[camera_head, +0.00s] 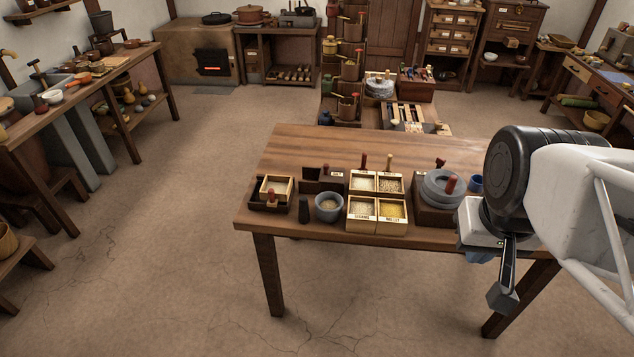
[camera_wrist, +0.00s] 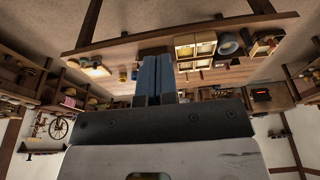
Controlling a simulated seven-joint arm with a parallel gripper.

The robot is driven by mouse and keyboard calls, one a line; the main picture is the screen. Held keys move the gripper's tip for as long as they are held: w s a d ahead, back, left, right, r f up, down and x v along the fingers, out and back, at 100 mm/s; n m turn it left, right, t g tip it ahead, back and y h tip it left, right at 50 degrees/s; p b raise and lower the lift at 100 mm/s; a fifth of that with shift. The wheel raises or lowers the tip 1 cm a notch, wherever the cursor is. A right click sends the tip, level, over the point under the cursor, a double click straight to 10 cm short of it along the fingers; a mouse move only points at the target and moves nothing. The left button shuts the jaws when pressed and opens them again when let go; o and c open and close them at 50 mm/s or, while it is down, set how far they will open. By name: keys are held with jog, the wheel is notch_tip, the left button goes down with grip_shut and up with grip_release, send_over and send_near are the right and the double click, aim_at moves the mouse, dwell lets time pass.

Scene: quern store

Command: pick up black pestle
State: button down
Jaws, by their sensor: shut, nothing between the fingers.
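The black pestle (camera_head: 304,211) is a small dark upright piece near the front edge of the wooden table (camera_head: 290,145), just left of a grey stone mortar (camera_head: 328,207) in the head view. My gripper (camera_head: 503,297) hangs at the table's front right, well to the right of the pestle and apart from it. In the wrist view the two blue fingers of my gripper (camera_wrist: 158,60) are together with nothing between them. The tabletop things are small there, and I cannot tell the pestle for certain.
A box of four grain compartments (camera_head: 376,201) stands right of the mortar. A grey quern (camera_head: 443,188) on a dark wooden base stands farther right. A wooden tray box (camera_head: 276,190) is left of the pestle. The table's back half is clear.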

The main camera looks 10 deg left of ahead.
dwell(0.4)
jog(key=c, duration=0.7)
grip_release()
